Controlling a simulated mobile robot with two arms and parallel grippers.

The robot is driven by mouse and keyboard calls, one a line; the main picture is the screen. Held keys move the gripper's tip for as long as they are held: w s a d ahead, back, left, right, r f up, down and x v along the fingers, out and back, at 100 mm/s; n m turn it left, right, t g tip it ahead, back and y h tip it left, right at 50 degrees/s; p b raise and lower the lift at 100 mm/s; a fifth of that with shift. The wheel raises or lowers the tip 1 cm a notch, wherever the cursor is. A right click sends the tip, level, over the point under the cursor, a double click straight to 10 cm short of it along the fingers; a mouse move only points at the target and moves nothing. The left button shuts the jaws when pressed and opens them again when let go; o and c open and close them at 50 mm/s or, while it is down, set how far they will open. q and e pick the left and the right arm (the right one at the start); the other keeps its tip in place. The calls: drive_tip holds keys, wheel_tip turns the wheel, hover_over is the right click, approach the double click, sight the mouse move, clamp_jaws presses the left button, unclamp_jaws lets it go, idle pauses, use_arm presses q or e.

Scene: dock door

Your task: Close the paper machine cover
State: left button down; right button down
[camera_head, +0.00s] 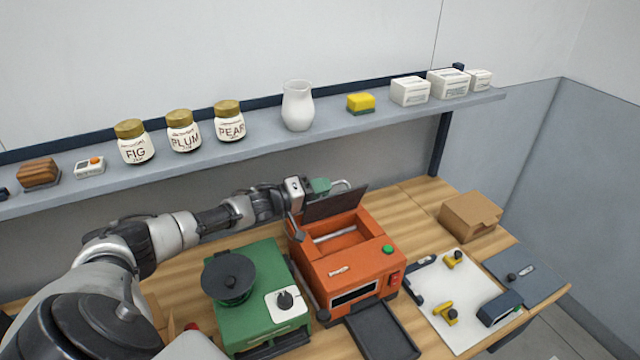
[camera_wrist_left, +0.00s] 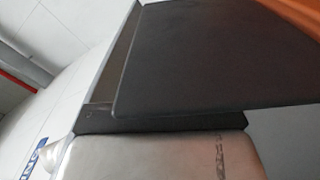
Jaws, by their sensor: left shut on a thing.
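The paper machine (camera_head: 350,262) is an orange box with a green button, a red switch and a dark front window. Its dark cover (camera_head: 334,204) is raised at the back, and the open bay with a pale roller (camera_head: 340,233) shows below it. My left gripper (camera_head: 326,188) is at the raised cover's upper edge, behind the machine, shut on the cover. In the left wrist view, the cover (camera_wrist_left: 210,60) fills much of the picture as a dark flat panel close to the gripper. The fingertips are partly hidden. My right gripper is not in view.
A green machine (camera_head: 260,300) with a black round top stands left of the paper machine. A dark tray (camera_head: 382,332) lies in front. A white board (camera_head: 437,290) with yellow-handled parts and a cardboard box (camera_head: 470,216) are right. A shelf (camera_head: 360,125) with jars runs above.

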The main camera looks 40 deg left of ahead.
use_arm(q)
drive_tip(key=shift+a, duration=0.1)
drive_tip(key=c, duration=1.4)
unclamp_jaws()
drive_tip(key=shift+o, duration=1)
drive_tip(key=shift+w+a, duration=0.1)
drive_tip(key=shift+a, duration=0.05)
drive_tip(key=shift+s+f, duration=0.1)
drive_tip(key=shift+s, duration=0.1)
drive_tip(key=b+v, duration=0.3)
drive_tip(key=v, duration=0.7)
drive_tip(key=shift+s, duration=0.2)
drive_tip(key=shift+a, duration=0.15)
